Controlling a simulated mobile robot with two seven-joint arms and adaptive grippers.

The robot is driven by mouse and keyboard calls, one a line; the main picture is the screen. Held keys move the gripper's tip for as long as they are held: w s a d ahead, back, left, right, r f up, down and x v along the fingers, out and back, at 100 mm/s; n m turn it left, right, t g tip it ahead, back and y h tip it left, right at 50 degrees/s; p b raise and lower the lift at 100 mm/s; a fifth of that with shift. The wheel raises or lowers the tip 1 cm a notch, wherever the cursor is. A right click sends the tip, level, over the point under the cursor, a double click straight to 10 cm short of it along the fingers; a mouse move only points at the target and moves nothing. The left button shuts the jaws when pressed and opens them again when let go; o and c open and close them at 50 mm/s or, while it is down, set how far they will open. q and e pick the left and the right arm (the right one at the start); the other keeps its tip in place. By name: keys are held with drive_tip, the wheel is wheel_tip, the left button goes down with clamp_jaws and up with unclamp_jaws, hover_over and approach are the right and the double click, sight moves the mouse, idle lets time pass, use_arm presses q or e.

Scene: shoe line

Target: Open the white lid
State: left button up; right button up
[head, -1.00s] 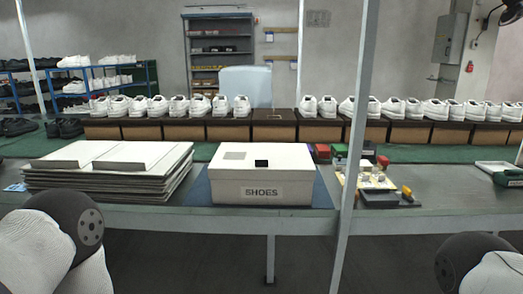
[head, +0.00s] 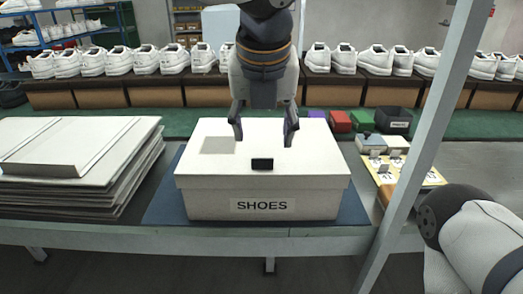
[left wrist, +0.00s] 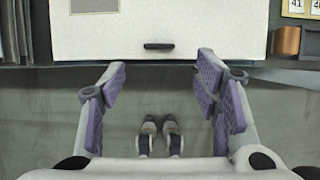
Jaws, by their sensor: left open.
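The white lid (head: 222,150) lies closed on the white box (head: 208,205) marked SHOES. A small black tab (head: 262,164) is at the lid's front edge; it also shows in the left wrist view (left wrist: 158,46). My left gripper (head: 263,132) points down above the lid, open, with nothing between its fingers. In the left wrist view its purple-padded fingers (left wrist: 160,105) are wide apart, below the tab in the picture and clear of it. My right arm comes in at the lower right; its gripper is out of view.
The box stands on a blue mat (head: 165,210) on the grey table. A stack of flat white boards (head: 75,150) is at the left. Yellow cards (head: 433,178), small coloured blocks (head: 341,121) and a black bin (head: 393,120) are at the right. A metal post (head: 432,125) rises between the box and my right arm.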

sight(262, 159)
use_arm(q)
drive_tip(key=x, duration=0.8)
drive_tip(key=shift+w+f+b, duration=0.1)
drive_tip(key=shift+f+b, duration=0.05)
drive_tip(key=shift+b, duration=0.25)
use_arm(e)
drive_tip(key=shift+s+f, duration=0.5)
drive_tip(key=shift+f, duration=0.1)
use_arm(q)
clamp_jaws()
drive_tip(key=shift+w, duration=0.1)
